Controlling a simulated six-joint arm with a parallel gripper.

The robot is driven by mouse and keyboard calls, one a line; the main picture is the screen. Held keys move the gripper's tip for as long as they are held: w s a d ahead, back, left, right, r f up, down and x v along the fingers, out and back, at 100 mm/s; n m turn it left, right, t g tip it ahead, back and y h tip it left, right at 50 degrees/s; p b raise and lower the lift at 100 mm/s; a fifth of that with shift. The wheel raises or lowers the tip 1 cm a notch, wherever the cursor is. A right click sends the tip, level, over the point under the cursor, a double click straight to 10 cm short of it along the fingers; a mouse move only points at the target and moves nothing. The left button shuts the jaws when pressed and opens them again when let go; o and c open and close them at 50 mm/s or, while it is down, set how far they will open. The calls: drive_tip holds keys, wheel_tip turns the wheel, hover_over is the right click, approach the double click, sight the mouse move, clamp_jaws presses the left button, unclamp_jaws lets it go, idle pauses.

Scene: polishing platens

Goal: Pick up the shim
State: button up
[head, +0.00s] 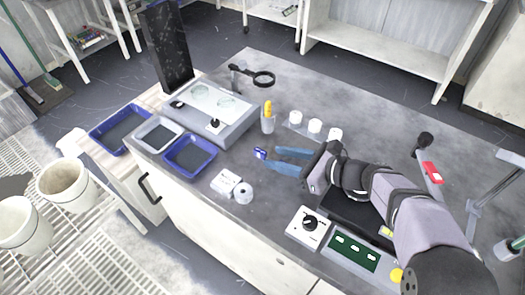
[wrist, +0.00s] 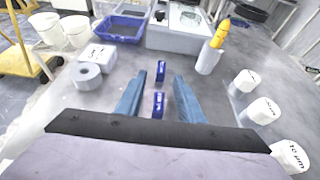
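A small blue piece with a pale mark, likely the shim (head: 260,153), lies on the grey bench just ahead of my fingertips in the head view. In the wrist view, one blue piece (wrist: 160,71) shows level with the fingertips. A second blue piece (wrist: 158,104) shows nearer, between the fingers. I cannot tell whether these two are parts of one shim. My gripper (head: 272,158) is open, with its long blue fingers spread. In the wrist view, the gripper (wrist: 160,77) has a visible gap on both sides of the blue pieces.
A white roll (wrist: 87,76) and a white box (wrist: 98,56) stand left of the fingers. A grey cup (wrist: 208,61) with a yellow tool and several white jars (wrist: 245,80) stand right. A blue tray (head: 190,155) and a polishing machine (head: 235,129) lie beyond.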

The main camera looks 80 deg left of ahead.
sight(264, 153)
drive_tip(key=shift+x, duration=2.6)
drive_tip(key=shift+a+r, duration=0.1)
drive_tip(key=shift+r, duration=0.1)
clamp_jaws()
